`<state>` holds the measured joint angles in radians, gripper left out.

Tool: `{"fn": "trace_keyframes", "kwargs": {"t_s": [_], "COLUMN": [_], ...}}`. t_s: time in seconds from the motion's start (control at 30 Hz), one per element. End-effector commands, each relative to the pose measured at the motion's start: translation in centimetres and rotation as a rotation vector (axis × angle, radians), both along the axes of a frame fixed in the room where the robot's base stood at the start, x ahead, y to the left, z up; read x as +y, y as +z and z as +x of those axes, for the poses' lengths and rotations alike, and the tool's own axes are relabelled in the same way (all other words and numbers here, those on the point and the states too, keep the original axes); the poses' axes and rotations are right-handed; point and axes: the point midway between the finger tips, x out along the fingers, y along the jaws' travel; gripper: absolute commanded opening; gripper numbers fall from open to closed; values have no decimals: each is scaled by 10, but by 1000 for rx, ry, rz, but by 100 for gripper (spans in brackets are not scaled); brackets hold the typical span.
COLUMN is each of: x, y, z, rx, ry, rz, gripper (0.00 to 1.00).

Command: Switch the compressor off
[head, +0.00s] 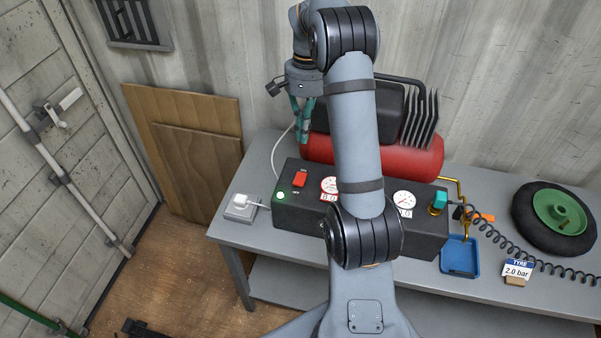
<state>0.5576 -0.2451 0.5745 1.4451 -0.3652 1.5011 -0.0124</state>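The compressor stands on the grey bench. Its red tank (414,162) is at the back and its black control panel (300,213) is in front. A red rocker switch (300,179) sits on the panel's left part, with a lit green lamp (280,195) below and left of it.
A white plug sits in a socket box (240,208) left of the panel. To the right are a teal valve knob (440,198), a blue tray (460,257), a tyre-pressure card (516,270), a coiled black hose (545,264) and a wheel (553,219). My arm crosses the panel's middle.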

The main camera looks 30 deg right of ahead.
Motion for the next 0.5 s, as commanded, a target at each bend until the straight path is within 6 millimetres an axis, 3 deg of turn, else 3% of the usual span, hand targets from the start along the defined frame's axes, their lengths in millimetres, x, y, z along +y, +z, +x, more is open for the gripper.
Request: {"fn": "trace_keyframes", "kwargs": {"t_s": [0.17, 0.5], "x": [2, 10], "y": [-16, -81], "z": [-3, -12], "rx": [5, 9], "ry": [0, 1], "rz": [1, 3], "gripper": [0, 0]}}
